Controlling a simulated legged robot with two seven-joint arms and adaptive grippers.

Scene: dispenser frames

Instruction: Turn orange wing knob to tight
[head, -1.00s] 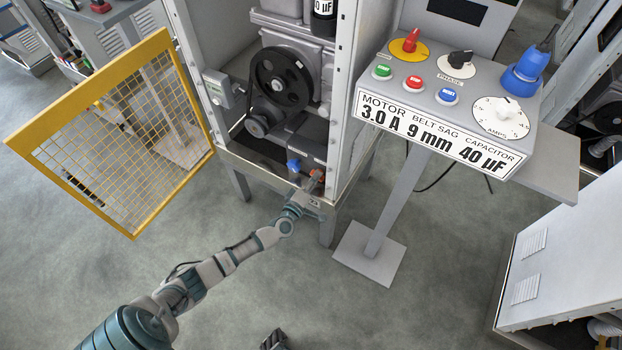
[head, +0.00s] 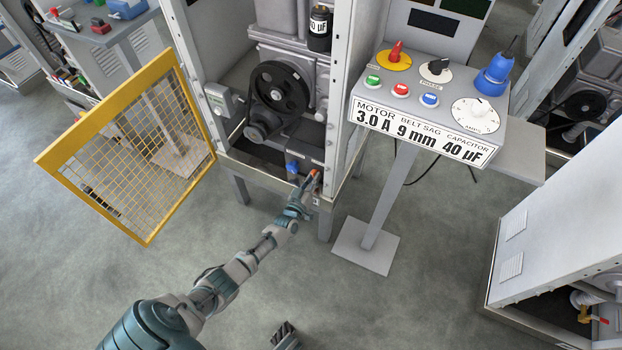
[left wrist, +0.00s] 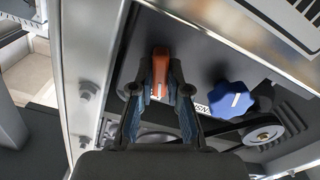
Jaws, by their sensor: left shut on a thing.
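The orange wing knob (left wrist: 159,68) is between the two fingers of my left gripper (left wrist: 160,90) in the left wrist view. The fingers are shut on its sides, and its long side runs roughly up and down the picture. In the head view only a small bit of the orange knob (head: 316,173) shows past my left gripper (head: 310,181), at the lower front of the open machine cabinet. The printed label beside the knob is partly hidden by a finger. My right gripper (head: 286,336) shows at the bottom edge of the head view, away from everything; its jaws are unclear.
A blue knob (left wrist: 232,97) sits just right of the orange one, close to my finger. The cabinet post (left wrist: 85,85) stands to the left. The yellow mesh door (head: 135,150) is swung open. A control stand (head: 425,120) reads 3.0 A, 9 mm, 40 µF.

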